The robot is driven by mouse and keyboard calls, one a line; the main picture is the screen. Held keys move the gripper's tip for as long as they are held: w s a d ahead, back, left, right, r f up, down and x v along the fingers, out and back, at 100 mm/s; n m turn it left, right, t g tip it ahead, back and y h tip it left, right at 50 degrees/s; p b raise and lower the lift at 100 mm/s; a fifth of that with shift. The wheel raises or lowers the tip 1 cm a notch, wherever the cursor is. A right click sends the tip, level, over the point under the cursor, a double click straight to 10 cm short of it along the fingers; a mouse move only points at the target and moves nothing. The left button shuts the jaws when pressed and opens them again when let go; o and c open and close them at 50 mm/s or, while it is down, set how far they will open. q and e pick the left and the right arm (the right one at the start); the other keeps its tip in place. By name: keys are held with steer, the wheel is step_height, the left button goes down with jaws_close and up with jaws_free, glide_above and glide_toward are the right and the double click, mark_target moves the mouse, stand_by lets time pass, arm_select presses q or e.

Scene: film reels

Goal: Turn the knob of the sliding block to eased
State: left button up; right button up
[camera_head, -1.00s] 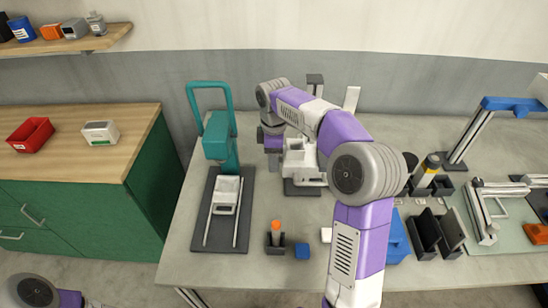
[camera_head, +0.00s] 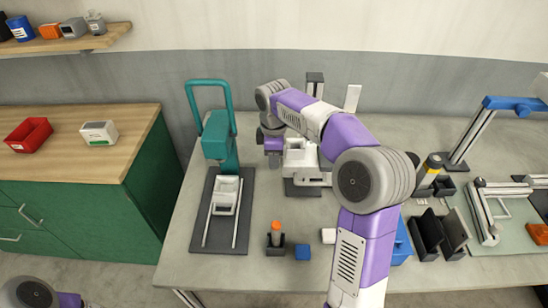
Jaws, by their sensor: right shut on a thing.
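A white device (camera_head: 301,158) on a dark base stands mid-table, behind my right arm; it appears to be the sliding block. My right gripper (camera_head: 273,157) is at the device's left side, where the knob would be. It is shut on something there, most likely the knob. The fingertips and the knob are too small and too covered to make out, so the knob's setting cannot be read. My left gripper is out of view; only part of my left arm shows at the lower left corner.
A teal press (camera_head: 217,135) with a dark base stands to the left. An orange-topped item in a dark holder (camera_head: 275,241) and a blue block (camera_head: 302,252) lie in front. Dark holders (camera_head: 428,235) and a metal frame (camera_head: 489,215) fill the right side.

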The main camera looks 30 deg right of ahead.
steer(key=t+h+b, duration=0.1)
steer(key=t+b, duration=0.1)
steer(key=b, duration=0.1)
steer(key=t+h+b, duration=0.1)
steer(key=t+b, duration=0.1)
steer(key=b, duration=0.2)
steer(key=s+t+h+b, duration=0.1)
steer(key=t+b, duration=0.1)
steer(key=b, duration=0.1)
steer(key=shift+a+f+h, duration=0.25)
steer(key=shift+f+h, duration=0.05)
steer(key=shift+f, duration=0.1)
steer(key=shift+t+b, duration=0.4)
steer(key=shift+b, duration=0.2)
steer(key=shift+a+t+h+b, duration=0.1)
steer(key=shift+t+h+b, duration=0.2)
steer(key=shift+t+h, duration=0.35)
steer(key=shift+s+f+t+h, duration=0.15)
steer(key=shift+t+h, duration=1.1)
steer(key=shift+t, duration=0.7)
steer(key=o, duration=1)
